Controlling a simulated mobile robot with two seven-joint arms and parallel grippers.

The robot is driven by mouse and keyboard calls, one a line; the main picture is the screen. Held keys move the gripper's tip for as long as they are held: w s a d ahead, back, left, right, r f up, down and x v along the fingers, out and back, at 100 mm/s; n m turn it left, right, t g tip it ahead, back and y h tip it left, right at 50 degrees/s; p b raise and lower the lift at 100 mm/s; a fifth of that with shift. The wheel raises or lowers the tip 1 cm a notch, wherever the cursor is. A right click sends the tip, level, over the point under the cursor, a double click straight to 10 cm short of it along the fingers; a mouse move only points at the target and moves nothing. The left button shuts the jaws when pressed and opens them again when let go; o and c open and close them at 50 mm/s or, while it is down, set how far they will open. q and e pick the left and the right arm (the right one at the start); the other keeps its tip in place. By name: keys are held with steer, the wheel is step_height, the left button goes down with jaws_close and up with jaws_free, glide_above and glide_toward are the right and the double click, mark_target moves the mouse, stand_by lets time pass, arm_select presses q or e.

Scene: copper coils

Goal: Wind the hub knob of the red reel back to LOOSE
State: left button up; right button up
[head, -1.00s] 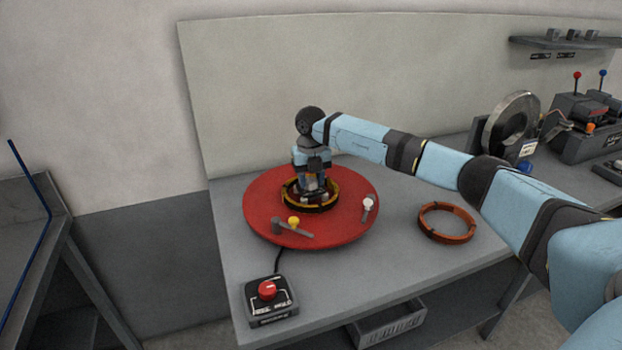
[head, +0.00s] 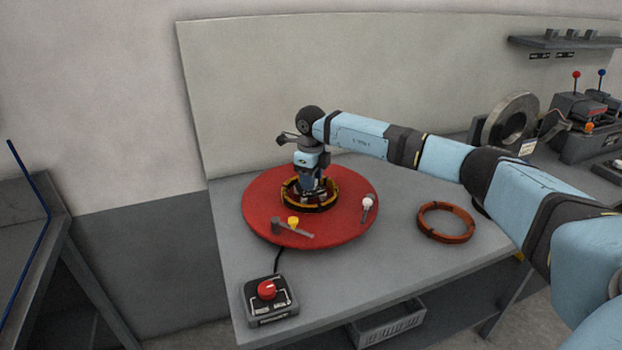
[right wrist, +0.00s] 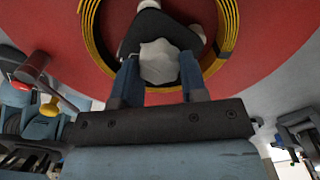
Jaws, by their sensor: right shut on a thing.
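The red reel (head: 262,216) lies flat on the grey bench, with a yellow-edged ring (head: 330,206) around its hub. My right gripper (head: 313,192) points down into that ring at the reel's centre. In the right wrist view its two fingers are shut on the pale faceted hub knob (right wrist: 160,62), one finger on each side. A dark hub piece (right wrist: 140,35) shows beneath the knob. The fingers hide part of the hub in the head view, and I cannot read any LOOSE mark. My left gripper is not in view.
A yellow knob (head: 293,221) with a dark lever and a white knob (head: 368,198) stand on the reel. A copper coil (head: 446,222) lies to the right. A control box with a red dial (head: 267,289) sits at the front left. Bare bench (head: 390,260) lies between.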

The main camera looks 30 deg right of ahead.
steer(key=n, duration=0.5)
steer(key=shift+d, duration=0.1)
steer(key=shift+w+n, duration=0.1)
steer(key=shift+n, duration=1)
steer(key=o, duration=0.9)
